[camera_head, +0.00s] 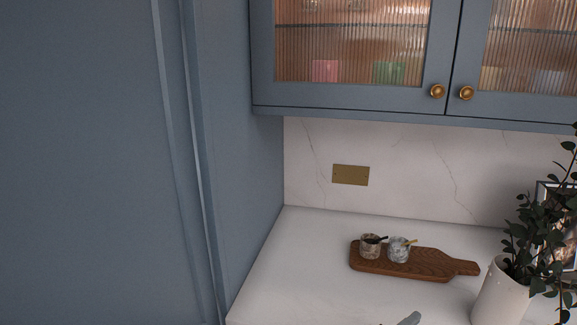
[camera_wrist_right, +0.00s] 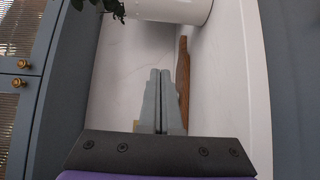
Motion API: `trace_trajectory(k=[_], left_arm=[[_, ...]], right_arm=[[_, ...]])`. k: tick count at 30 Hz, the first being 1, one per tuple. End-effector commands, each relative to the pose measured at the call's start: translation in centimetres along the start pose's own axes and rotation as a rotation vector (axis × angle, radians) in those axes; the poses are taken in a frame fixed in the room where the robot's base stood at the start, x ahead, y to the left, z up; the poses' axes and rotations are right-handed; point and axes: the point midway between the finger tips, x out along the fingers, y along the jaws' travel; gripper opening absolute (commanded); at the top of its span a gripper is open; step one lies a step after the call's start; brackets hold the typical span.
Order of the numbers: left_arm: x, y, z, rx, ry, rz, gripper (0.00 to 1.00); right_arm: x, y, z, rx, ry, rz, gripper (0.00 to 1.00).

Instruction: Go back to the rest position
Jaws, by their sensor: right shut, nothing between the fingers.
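My right gripper (camera_head: 410,318) shows only as a grey tip at the bottom edge of the head view, over the white counter. In the right wrist view its two grey fingers (camera_wrist_right: 160,80) lie together, shut and empty. They are apart from the wooden board, which shows beside them there. My left gripper is in neither view.
A wooden board (camera_head: 430,262) with two small marbled pots (camera_head: 371,246) (camera_head: 399,250) lies on the counter (camera_head: 300,270). A white planter (camera_head: 500,295) with a leafy plant stands at right. Glass-fronted cupboards (camera_head: 350,100) hang above; a tall blue panel (camera_head: 90,160) fills the left.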

Motion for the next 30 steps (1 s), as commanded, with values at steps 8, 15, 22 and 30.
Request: trace_trajectory(k=[8, 15, 22, 30], left_arm=[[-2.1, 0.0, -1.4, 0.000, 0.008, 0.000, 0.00], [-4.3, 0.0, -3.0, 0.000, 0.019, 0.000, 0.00], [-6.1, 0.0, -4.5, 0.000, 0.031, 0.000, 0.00], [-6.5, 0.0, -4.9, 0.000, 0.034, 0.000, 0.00]], right_arm=[[-1.1, -3.8, 7.0, 0.123, -0.059, -0.429, 0.00], [-7.5, -7.4, 11.8, 0.367, -0.093, -0.889, 0.00], [-14.6, -8.2, 12.5, 0.658, -0.093, -1.233, 0.00], [-17.3, -8.0, 12.0, 0.792, -0.087, -1.356, 0.00]])
